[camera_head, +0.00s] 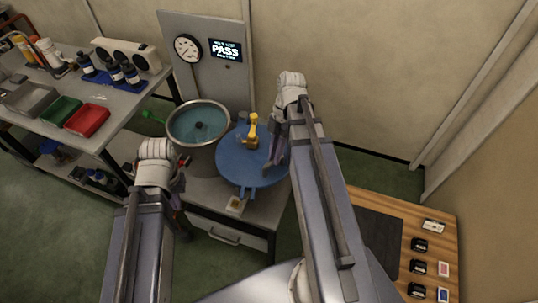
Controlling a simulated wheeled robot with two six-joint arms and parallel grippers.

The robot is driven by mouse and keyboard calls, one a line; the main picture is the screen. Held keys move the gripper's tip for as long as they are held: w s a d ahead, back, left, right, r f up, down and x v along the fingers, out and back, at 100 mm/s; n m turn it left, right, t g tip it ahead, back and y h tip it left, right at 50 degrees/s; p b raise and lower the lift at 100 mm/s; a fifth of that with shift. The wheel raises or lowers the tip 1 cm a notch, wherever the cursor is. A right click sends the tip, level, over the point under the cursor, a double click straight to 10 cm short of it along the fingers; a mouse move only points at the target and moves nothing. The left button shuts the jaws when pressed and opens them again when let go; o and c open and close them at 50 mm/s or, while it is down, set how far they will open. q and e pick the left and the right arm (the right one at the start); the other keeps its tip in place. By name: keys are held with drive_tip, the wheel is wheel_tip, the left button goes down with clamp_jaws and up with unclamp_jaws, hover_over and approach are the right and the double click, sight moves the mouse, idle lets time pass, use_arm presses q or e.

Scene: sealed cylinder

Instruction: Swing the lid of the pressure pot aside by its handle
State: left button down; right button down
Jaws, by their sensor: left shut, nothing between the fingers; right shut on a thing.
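The pressure pot (173,133) stands open on the grey cabinet, with teal inside and a dark round part in the middle. Its round blue lid (232,165) is swung out to the right of the pot, with a yellow upright part (253,132) on top and a blue tab at its front edge. My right gripper (268,164) is at the lid's right side, shut on the lid's handle; my own gripper and arm hide the grip itself. My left gripper (184,168) is shut and empty in front of the pot, apart from the lid.
A gauge panel (203,75) with a "PASS" screen stands behind the pot. A workbench (125,105) with green and red trays and bottles is at left. A wooden table (385,205) with small items is at right. A small yellowish item (235,204) lies on the cabinet's front.

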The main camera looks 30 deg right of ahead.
drive_tip(key=shift+d, duration=0.1)
idle(0.3)
drive_tip(key=c, duration=0.8)
unclamp_jaws()
drive_tip(key=shift+r, duration=0.1)
drive_tip(key=p+v, duration=0.7)
drive_tip(key=shift+w+r, duration=0.15)
drive_tip(key=shift+r, duration=0.15)
